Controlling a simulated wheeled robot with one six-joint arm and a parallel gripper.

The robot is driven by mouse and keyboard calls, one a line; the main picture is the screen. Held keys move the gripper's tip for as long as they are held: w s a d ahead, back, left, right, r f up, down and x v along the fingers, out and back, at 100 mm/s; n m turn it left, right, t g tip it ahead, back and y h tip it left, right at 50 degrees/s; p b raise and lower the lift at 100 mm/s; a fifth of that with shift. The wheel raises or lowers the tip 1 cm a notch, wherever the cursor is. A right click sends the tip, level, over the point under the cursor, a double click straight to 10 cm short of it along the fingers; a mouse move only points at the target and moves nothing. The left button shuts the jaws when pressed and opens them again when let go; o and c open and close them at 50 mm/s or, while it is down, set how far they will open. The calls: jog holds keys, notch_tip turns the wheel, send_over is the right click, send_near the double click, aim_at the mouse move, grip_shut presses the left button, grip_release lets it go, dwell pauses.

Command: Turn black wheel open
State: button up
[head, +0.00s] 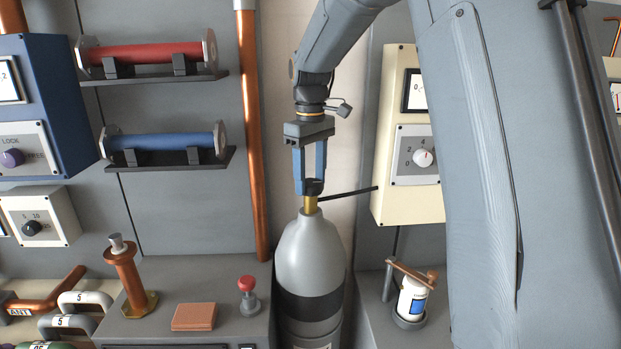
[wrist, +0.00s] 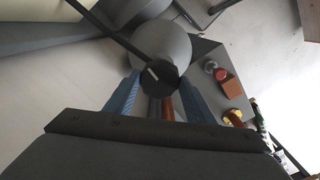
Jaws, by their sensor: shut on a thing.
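The black wheel (head: 313,188) sits on top of a brass valve (head: 310,205) at the neck of an upright grey gas cylinder (head: 310,250). In the wrist view the wheel (wrist: 158,76) is dark and faceted with a short white mark on its face. My gripper (head: 312,184) points straight down over the cylinder. Its two blue fingers are shut on the wheel, one on each side. The fingers (wrist: 159,88) also show in the wrist view. In the head view they hide part of the wheel.
A thin black rod (head: 348,193) runs from the valve toward a cream cabinet (head: 408,195) on the right. A copper pipe (head: 251,130) stands left of my gripper. A bench with a red button (head: 246,283) and a brown block (head: 194,317) is left of the cylinder.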

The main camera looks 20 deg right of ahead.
aim_at(311, 182)
dwell(0.4)
jog(key=o, duration=1)
jog(key=shift+o, duration=0.2)
jog(key=shift+r, duration=0.1)
notch_tip(311, 182, up, 8)
jog(key=b, duration=0.3)
jog(key=shift+f, duration=0.2)
